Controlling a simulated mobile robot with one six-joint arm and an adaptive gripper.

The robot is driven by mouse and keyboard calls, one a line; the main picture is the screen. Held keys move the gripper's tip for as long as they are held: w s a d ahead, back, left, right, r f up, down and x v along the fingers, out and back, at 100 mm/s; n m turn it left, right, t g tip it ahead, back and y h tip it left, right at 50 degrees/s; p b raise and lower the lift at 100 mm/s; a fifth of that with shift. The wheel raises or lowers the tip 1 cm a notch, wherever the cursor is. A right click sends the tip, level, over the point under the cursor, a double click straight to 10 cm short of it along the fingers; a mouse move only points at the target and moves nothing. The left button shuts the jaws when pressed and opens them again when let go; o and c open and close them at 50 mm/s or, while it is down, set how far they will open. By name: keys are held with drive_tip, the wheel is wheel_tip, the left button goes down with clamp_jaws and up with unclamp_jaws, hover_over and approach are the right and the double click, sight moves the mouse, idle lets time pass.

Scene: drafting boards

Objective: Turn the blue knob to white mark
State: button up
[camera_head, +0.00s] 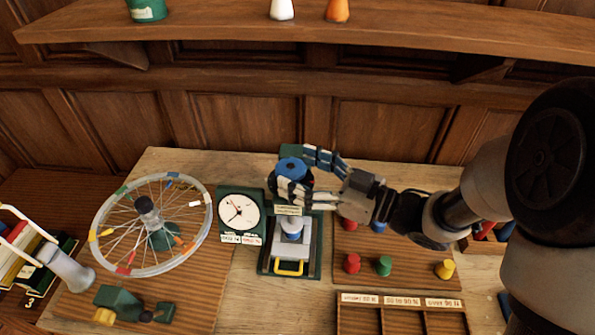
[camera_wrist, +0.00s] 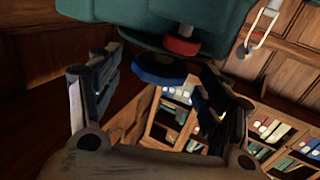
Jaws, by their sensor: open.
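The blue knob (camera_head: 291,168) is a round disc at the top of a green and grey press-like device (camera_head: 291,230) on the table. In the wrist view the blue knob (camera_wrist: 158,72) lies near the fingertips, roughly between them, below a green body with a red disc. My gripper (camera_head: 300,168) comes in from the right, with one finger behind the knob and one in front of it. It also shows in the wrist view (camera_wrist: 162,72), its fingers spread apart. I cannot tell whether either finger touches the knob. I cannot make out a white mark.
A white dial (camera_head: 239,211) stands left of the device, and a spoked wheel (camera_head: 152,225) is further left. A board with red, green and yellow pegs (camera_head: 384,266) lies to the right, under my arm. A wooden shelf (camera_head: 300,28) runs above.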

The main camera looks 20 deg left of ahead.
drive_tip(key=shift+a, duration=0.55)
drive_tip(key=shift+w, duration=0.1)
drive_tip(key=c, duration=1.1)
